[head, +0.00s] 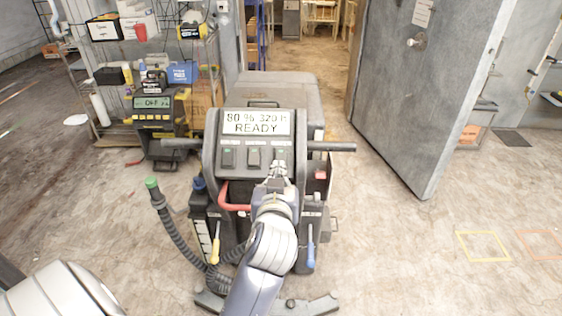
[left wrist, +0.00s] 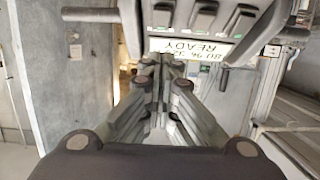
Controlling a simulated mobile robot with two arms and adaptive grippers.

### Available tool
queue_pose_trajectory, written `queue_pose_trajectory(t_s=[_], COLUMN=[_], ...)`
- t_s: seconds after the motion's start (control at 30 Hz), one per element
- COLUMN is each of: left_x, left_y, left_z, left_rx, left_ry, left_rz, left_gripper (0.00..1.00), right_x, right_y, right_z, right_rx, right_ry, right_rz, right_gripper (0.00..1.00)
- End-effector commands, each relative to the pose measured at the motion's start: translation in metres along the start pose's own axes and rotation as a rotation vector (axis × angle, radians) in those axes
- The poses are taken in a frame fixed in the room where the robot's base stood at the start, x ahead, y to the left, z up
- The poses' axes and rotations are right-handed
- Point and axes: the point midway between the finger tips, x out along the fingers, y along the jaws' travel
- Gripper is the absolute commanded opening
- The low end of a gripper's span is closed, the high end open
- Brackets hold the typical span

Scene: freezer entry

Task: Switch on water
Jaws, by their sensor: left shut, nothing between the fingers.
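A grey floor-scrubber console (head: 209,140) stands upright in the middle of the head view. Its display (head: 257,122) reads "80 % 320 H READY". Below the display are a left rocker switch (head: 228,157) and a middle rocker switch (head: 253,157); the small labels are unreadable. My left gripper (head: 278,170) is shut and empty in front of the right switch area, largely covering it. I cannot tell if it touches. In the left wrist view the closed fingers (left wrist: 161,66) point toward the console, with the switches (left wrist: 203,18) and display upside down. My right gripper is not visible.
The machine has handlebars (head: 332,147) on both sides, a red loop handle (head: 233,207) and a hose (head: 173,237). Behind left stand shelves and a yellow-black unit (head: 157,118) reading "OFF". A large grey door (head: 425,80) stands open at right. Floor at right is clear.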

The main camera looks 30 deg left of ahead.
Motion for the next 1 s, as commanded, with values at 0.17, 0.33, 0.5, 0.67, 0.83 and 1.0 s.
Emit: queue_pose_trajectory(t_s=[0.17,0.33,0.5,0.67,0.83,1.0], left_x=[0.022,0.057,0.090,0.111,0.122,0.126], left_y=[-0.001,0.000,0.000,-0.001,0.000,0.000], left_z=[-0.003,-0.003,-0.003,0.013,0.024,0.028], left_rx=[0.005,0.006,0.005,0.005,0.003,0.001], left_ry=[0.002,0.000,0.001,-0.004,-0.001,0.000], left_rz=[-0.002,-0.002,-0.001,-0.001,-0.001,0.001], left_gripper=[0.00,0.00,0.00,0.00,0.00,0.00], right_x=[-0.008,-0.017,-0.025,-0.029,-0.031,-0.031], right_y=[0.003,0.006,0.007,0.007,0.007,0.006], right_z=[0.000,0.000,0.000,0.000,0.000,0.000], right_rx=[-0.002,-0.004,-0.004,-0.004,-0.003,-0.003], right_ry=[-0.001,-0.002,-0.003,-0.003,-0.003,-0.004], right_rz=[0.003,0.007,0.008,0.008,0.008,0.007], right_gripper=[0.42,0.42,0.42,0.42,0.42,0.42])
